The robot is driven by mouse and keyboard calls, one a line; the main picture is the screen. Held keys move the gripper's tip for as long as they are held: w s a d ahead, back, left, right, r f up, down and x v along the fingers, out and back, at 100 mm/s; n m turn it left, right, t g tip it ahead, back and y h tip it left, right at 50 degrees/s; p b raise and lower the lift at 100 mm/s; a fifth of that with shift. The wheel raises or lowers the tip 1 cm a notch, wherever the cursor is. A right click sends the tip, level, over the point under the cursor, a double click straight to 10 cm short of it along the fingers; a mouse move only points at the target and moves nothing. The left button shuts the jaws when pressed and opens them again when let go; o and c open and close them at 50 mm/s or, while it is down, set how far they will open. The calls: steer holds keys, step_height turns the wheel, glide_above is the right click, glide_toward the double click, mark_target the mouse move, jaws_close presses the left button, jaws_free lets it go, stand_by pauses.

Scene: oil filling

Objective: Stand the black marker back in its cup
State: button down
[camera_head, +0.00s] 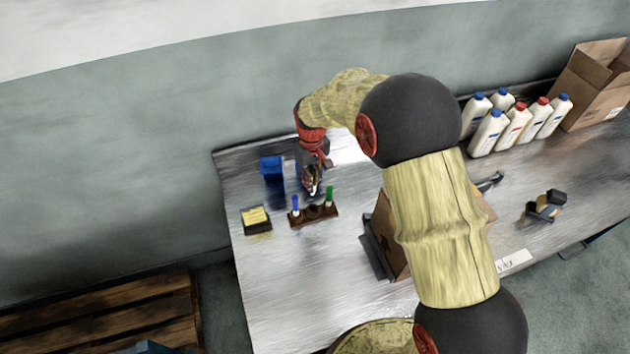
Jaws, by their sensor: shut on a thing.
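A dark brown marker holder (322,214) stands on the metal table, left of the middle. A blue marker (295,204) stands upright in its left end and a green marker (329,194) in its right end. My gripper (313,186) points down just behind and above the holder, between these two markers. It is shut on a thin dark thing, which I take to be the black marker; it is small and mostly hidden by the fingers. I cannot tell whether its lower end touches the holder.
A blue container (271,167) and a yellow-topped black block (256,218) stand left of the holder. A cardboard box (383,230) is to the right, partly behind my arm. Several white bottles (516,125) and an open carton (592,85) stand at the back right. The front left table is clear.

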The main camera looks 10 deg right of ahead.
steer(key=shift+f+b, duration=2.8)
steer(key=shift+f, duration=2.35)
steer(key=c, duration=1.7)
jaws_free()
step_height(320, 180, up, 12)
